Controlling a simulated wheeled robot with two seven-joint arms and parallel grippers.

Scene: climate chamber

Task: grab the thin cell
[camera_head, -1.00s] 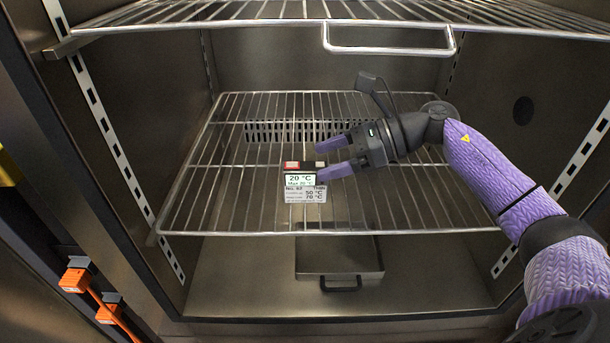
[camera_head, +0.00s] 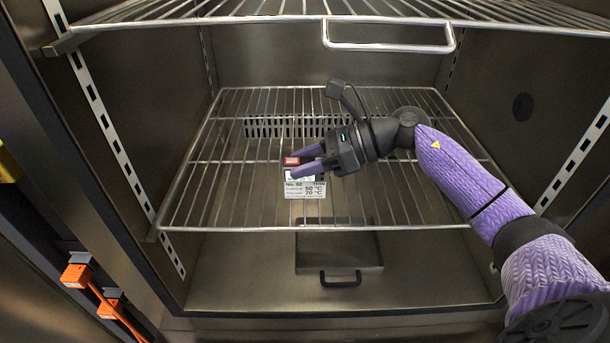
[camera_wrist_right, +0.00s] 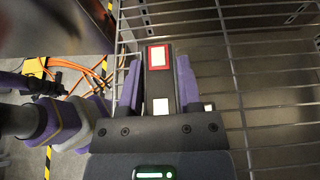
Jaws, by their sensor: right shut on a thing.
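The thin cell (camera_wrist_right: 158,92) is a slim dark block with a red-and-white patch at one end, in the middle of the right wrist view. In the head view its red top (camera_head: 291,161) shows on the middle wire shelf, above a label reading "THIN" (camera_head: 305,188). My right gripper (camera_head: 295,167) reaches in from the right and is shut on the cell, one finger on each side; it also shows in the right wrist view (camera_wrist_right: 158,78). The fingers hide part of the cell and its display. My left gripper is not in view.
The wire shelf (camera_head: 240,205) is otherwise bare. Another wire shelf (camera_head: 240,14) with a front handle (camera_head: 390,49) hangs above. A metal tray (camera_head: 340,250) lies on the chamber floor. Orange connectors (camera_head: 77,276) with cables are outside at lower left.

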